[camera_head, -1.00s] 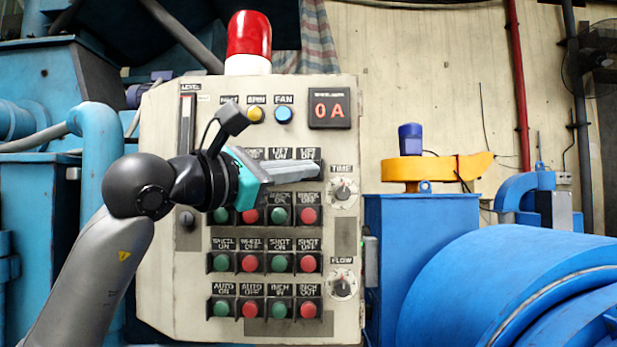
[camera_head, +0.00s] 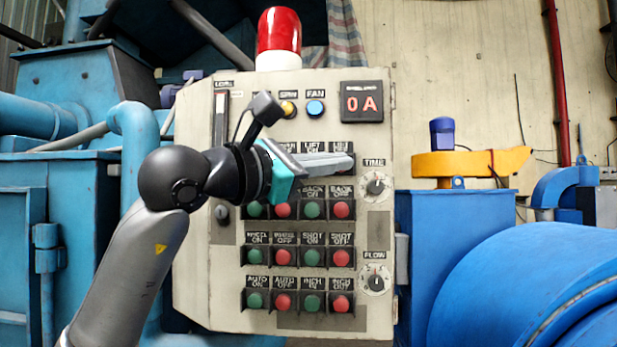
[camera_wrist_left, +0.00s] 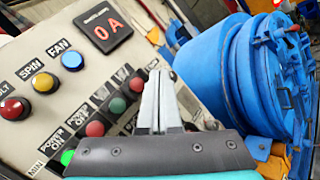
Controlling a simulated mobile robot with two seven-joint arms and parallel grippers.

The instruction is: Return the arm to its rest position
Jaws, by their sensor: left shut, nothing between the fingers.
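My left arm (camera_head: 135,275) comes up from the lower left in the head view. Its gripper (camera_head: 350,162) is shut and empty, pointing right across the upper button row of the control panel (camera_head: 210,300). The fingers hide part of that row, and I cannot tell whether they touch a button. In the left wrist view the closed fingers (camera_wrist_left: 160,85) lie together over the panel face, near a red button (camera_wrist_left: 95,128) and a green button (camera_wrist_left: 117,105). My right gripper is not in view.
A red beacon (camera_head: 278,35) tops the panel. A display (camera_head: 362,102) reads "0 A". TIME (camera_head: 376,187) and FLOW (camera_head: 375,281) knobs sit at the panel's right. A blue drum machine (camera_head: 540,290) stands at right; blue machinery (camera_head: 80,100) stands at left.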

